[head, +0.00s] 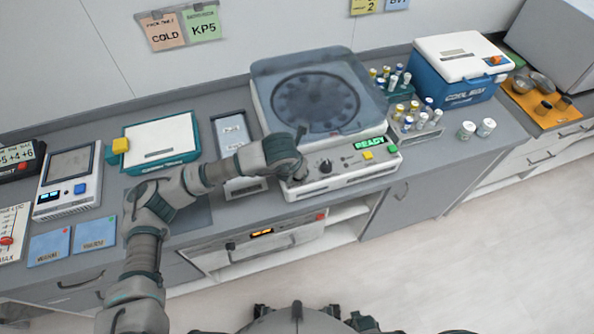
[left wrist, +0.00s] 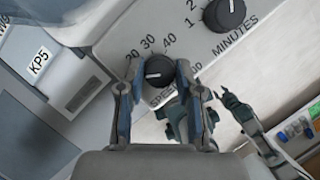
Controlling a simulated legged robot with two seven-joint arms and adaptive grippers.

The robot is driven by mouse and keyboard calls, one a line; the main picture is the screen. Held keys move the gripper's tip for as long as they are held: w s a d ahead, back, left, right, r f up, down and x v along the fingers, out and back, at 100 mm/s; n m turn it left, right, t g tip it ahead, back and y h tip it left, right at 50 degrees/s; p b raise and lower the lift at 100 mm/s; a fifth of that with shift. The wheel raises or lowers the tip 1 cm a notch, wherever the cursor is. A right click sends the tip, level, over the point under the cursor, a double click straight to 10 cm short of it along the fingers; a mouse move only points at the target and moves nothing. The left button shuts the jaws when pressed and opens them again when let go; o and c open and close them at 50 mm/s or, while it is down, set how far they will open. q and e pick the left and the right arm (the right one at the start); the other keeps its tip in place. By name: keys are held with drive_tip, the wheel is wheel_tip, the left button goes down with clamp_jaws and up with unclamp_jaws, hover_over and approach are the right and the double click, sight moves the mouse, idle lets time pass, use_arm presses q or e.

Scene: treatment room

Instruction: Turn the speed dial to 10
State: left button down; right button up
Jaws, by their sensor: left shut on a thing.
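The centrifuge (head: 375,175) stands on the counter with its lid down and a green READY display (head: 370,143). My left gripper (head: 299,178) reaches its front panel at the left end and hides the speed dial there. In the left wrist view the black speed dial (left wrist: 158,66) sits between the two fingers, which are shut on it. Numbers 20, 30 and 40 show around it; lower numbers are hidden behind a finger. A pale pointer line shows on the dial, towards its left side. The minutes dial (head: 325,166) is free beside it.
A yellow button (head: 367,155) is right of the minutes dial. Vial racks (head: 417,131) and a cool box (head: 458,85) stand to the right. A flat grey device (head: 232,132) and a teal-edged scale (head: 160,142) stand to the left.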

use_arm(q)
drive_tip(key=shift+s+f, duration=0.1)
drive_tip(key=shift+f, duration=0.2)
idle(0.4)
drive_tip(key=c, duration=1)
unclamp_jaws()
drive_tip(key=shift+o, duration=1.1)
drive_tip(key=shift+w, duration=0.2)
drive_tip(key=shift+r, duration=0.15)
drive_tip(key=shift+r, duration=0.2)
drive_tip(key=v, duration=1.1)
drive_tip(key=shift+r, duration=0.2)
drive_tip(key=shift+f, duration=0.1)
